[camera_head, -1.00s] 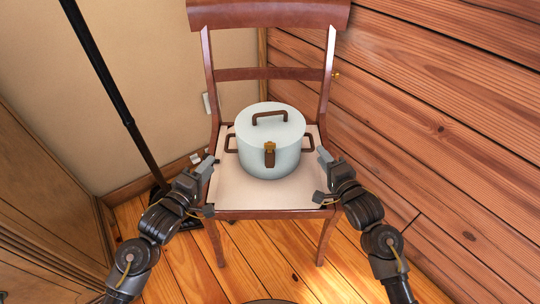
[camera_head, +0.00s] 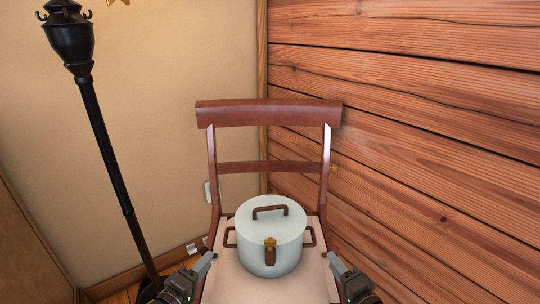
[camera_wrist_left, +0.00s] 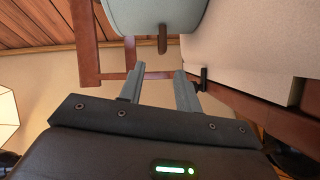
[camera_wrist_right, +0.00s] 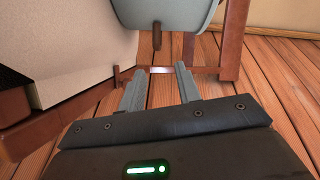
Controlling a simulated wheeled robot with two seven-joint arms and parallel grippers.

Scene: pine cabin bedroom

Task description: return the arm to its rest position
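A pale grey-blue pot (camera_head: 270,248) with a lid, brown handles and a brass-coloured front latch stands upright on the seat (camera_head: 237,285) of a brown wooden chair (camera_head: 268,113). My left gripper (camera_head: 205,266) is left of the pot, apart from its side handle. In the left wrist view its two fingers (camera_wrist_left: 158,88) are spread with nothing between them. My right gripper (camera_head: 337,268) is right of the pot, also apart from it. In the right wrist view its fingers (camera_wrist_right: 159,88) are spread and empty. The lower parts of both arms are cut off in the head view.
A black lamp post (camera_head: 112,160) stands at the left, near my left arm. A plank wall (camera_head: 430,150) rises close on the right, and a beige wall (camera_head: 165,110) is behind. Wooden floor (camera_wrist_right: 285,85) shows beyond the chair in the right wrist view.

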